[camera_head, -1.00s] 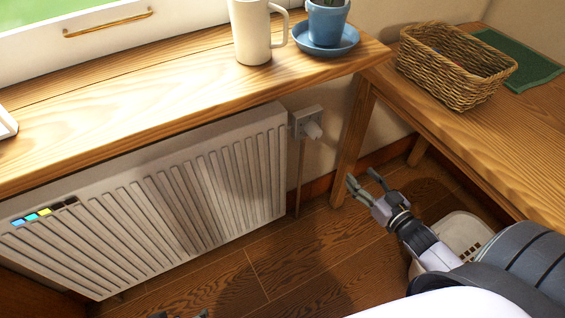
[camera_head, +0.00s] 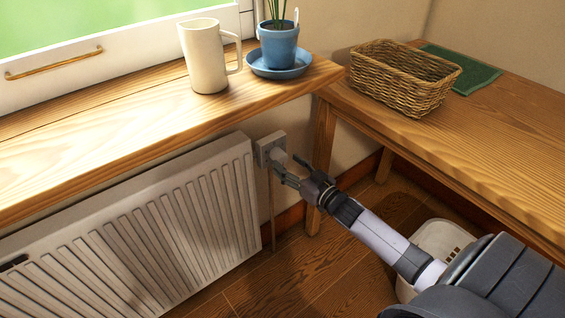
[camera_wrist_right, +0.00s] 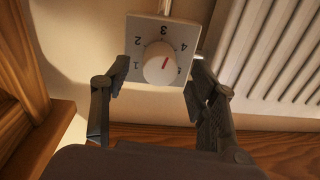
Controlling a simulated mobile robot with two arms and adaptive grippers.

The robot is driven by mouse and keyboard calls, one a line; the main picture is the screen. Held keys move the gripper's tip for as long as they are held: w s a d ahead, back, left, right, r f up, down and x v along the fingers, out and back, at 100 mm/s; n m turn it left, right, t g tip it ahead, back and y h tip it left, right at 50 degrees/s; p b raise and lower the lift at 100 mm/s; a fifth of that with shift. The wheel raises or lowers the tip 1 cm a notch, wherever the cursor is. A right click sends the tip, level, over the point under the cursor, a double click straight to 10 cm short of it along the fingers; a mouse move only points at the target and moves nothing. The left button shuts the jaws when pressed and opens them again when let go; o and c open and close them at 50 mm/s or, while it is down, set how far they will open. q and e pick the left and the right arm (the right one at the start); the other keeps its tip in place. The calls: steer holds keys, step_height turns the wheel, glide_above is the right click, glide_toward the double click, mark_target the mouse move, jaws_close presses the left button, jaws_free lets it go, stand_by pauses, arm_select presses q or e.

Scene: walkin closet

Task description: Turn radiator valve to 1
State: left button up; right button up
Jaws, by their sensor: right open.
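The radiator valve (camera_head: 267,147) is a grey square plate with a round pale knob, just right of the radiator, below the sill. In the right wrist view the valve plate (camera_wrist_right: 125,28) shows the numerals 1 to 5 around the knob (camera_wrist_right: 153,70). The knob's red mark points up and slightly right, between 3 and 4. My right gripper (camera_wrist_right: 159,72) is open, with one finger on each side of the knob; I cannot tell whether either touches it. In the head view my right gripper (camera_head: 287,170) is close in front of the valve. My left gripper is out of view.
The white radiator (camera_head: 150,240) stands left of the valve. The wooden sill (camera_head: 130,125) above holds a cream pitcher (camera_head: 204,60) and a blue potted plant (camera_head: 278,45). A wooden bench (camera_head: 500,130) with a wicker basket (camera_head: 400,80) is right. A pale bin (camera_head: 437,235) stands below it.

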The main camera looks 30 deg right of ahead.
mark_target(284, 161)
steer(key=shift+w+a, duration=0.2)
steer(key=shift+w, duration=1.5)
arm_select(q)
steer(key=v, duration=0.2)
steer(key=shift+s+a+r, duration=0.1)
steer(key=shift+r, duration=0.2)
arm_select(e)
steer(key=shift+c, duration=0.5)
steer(key=c, duration=1.1)
